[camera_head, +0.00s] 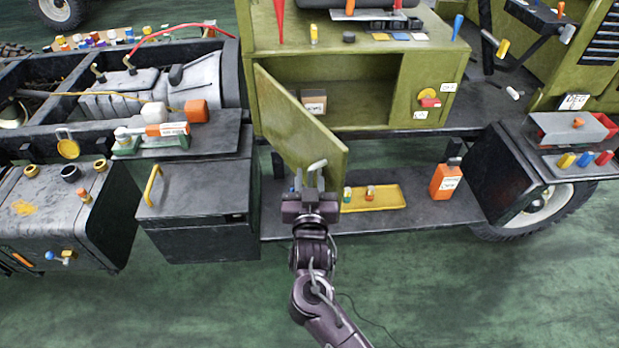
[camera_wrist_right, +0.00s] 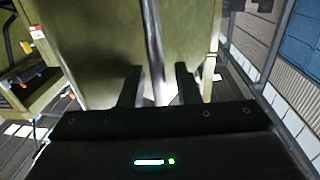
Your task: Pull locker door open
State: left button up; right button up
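The olive-green locker (camera_head: 335,70) stands on the truck chassis, and its door (camera_head: 300,125) is swung partly open on the left side, showing the inside. A light grey handle (camera_head: 318,165) sits near the door's lower free corner. My right gripper (camera_head: 309,183) is at this handle, in front of the door's lower edge. In the right wrist view, the grey handle bar (camera_wrist_right: 154,45) runs down between the two separated dark fingers (camera_wrist_right: 158,88), with the door (camera_wrist_right: 95,45) behind. The fingers look open around the bar; contact is unclear. My left gripper is out of view.
Inside the locker is a small labelled box (camera_head: 314,102). Below it are a yellow tray (camera_head: 375,200) and an orange bottle (camera_head: 445,180). A dark box with a yellow handle (camera_head: 195,215) stands at left. The green floor in front is clear.

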jog(key=s+b, duration=0.1)
jog(key=s, duration=0.6)
jog(key=shift+s, duration=0.4)
jog(key=shift+c, duration=0.3)
